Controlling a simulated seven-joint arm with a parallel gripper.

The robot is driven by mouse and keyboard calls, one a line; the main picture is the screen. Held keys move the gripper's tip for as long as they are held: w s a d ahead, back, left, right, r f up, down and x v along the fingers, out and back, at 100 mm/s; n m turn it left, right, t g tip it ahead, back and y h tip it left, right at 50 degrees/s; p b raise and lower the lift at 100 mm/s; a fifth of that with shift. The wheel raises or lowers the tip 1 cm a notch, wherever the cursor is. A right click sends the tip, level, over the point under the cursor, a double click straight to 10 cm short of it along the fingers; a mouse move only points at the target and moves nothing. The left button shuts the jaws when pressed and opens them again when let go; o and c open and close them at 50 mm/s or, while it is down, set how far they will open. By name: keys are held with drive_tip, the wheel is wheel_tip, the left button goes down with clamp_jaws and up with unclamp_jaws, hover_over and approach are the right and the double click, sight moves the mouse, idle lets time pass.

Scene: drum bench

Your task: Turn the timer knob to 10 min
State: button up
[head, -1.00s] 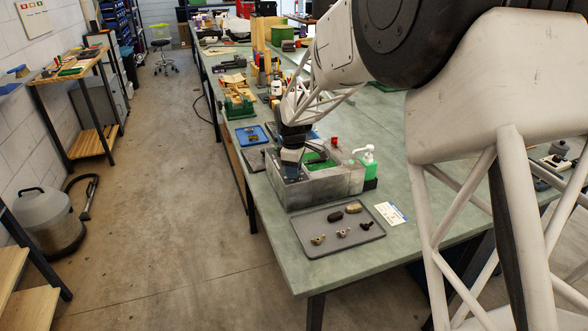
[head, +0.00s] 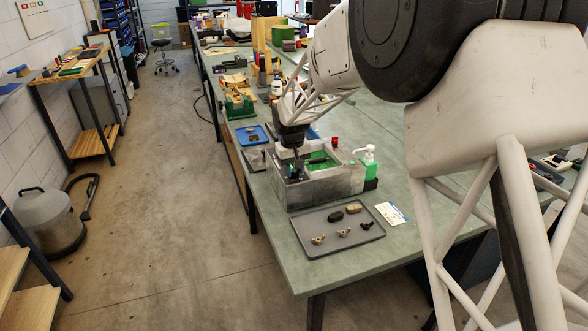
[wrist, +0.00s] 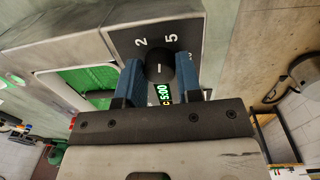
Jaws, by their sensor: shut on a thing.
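The timer knob (wrist: 159,62) is round and black with a short white mark, on a dark dial panel (wrist: 124,42) in the wrist view. White figures 2 and 5 show above it; another at its right is partly hidden by a finger. A small lit display (wrist: 165,93) below the knob reads 5:00, its left part partly hidden. My gripper (wrist: 158,66) has a blue finger on each side of the knob and is shut on it. In the head view my gripper (head: 296,173) is at the left end of the grey box (head: 335,187); the knob is hidden there.
A grey tray (head: 300,231) with several small parts lies in front of the box. A pump bottle (head: 368,166) with green contents stands at its right, and a white card (head: 391,213) lies nearby. Blue trays (head: 247,134) are behind. The bench right of the card is clear.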

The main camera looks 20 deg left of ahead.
drive_tip(key=m, duration=1.5)
drive_tip(key=shift+g, duration=0.4)
drive_tip(key=o, duration=0.9)
drive_tip(key=shift+a, duration=0.1)
drive_tip(key=shift+o, duration=0.2)
